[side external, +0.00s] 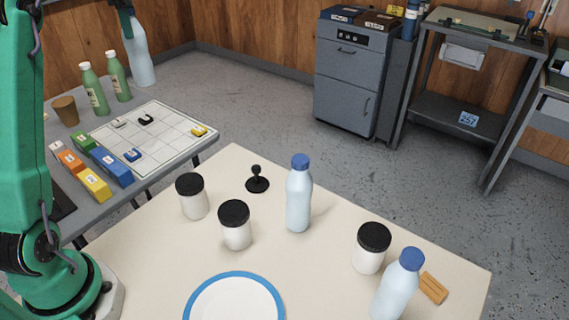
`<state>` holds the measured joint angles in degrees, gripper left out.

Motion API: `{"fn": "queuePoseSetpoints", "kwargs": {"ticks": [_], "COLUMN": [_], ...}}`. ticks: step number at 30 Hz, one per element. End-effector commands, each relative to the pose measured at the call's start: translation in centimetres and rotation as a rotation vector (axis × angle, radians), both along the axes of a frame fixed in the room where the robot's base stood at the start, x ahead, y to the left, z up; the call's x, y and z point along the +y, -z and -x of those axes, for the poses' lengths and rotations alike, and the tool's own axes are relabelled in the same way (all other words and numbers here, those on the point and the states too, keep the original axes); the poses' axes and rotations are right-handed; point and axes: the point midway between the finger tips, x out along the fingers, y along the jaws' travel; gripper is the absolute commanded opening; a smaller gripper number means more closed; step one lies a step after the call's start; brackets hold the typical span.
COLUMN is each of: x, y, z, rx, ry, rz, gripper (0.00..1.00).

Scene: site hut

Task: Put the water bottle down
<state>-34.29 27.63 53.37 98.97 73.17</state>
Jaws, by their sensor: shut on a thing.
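My gripper (127,27) is at the top left, shut on a pale blue water bottle (138,58). The bottle hangs nearly upright, with its top hidden by the gripper. Its base shows near the far edge of the grey side table (208,148); I cannot tell how high it is or whether it is over that table. Two similar bottles with blue caps stand on the cream table (330,270): one near the middle (299,195), one at the front right (397,287).
White jars with black lids (193,197) (235,226) (370,249), a black stamp-like object (257,180), a blue-rimmed plate (276,291) and an orange block (433,288) are on the cream table. Green bottles (94,90) (118,76), a cup (66,111) and a grid board (165,142) occupy the side table.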

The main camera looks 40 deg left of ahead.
Motion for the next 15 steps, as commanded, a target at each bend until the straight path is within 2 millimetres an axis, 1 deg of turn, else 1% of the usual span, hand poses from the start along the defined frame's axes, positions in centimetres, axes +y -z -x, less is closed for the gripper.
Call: {"fn": "queuePoseSetpoints", "kwargs": {"ticks": [1, 4, 6, 11, 15], "x": [0.9, 2.3, 2.0, 2.0, 2.0], "y": [-0.1, -0.1, 0.7, 2.3, 4.3], "z": [0.5, 1.3, 1.2, 1.1, 1.1], "rx": [-0.002, -0.002, 0.0, -0.001, 0.001], "ry": [-0.022, -0.057, -0.05, -0.049, -0.049], "rz": [-0.001, -0.001, 0.0, -0.001, 0.001], "gripper": [0.0, 0.0, 0.0, 0.0, 0.0]}}
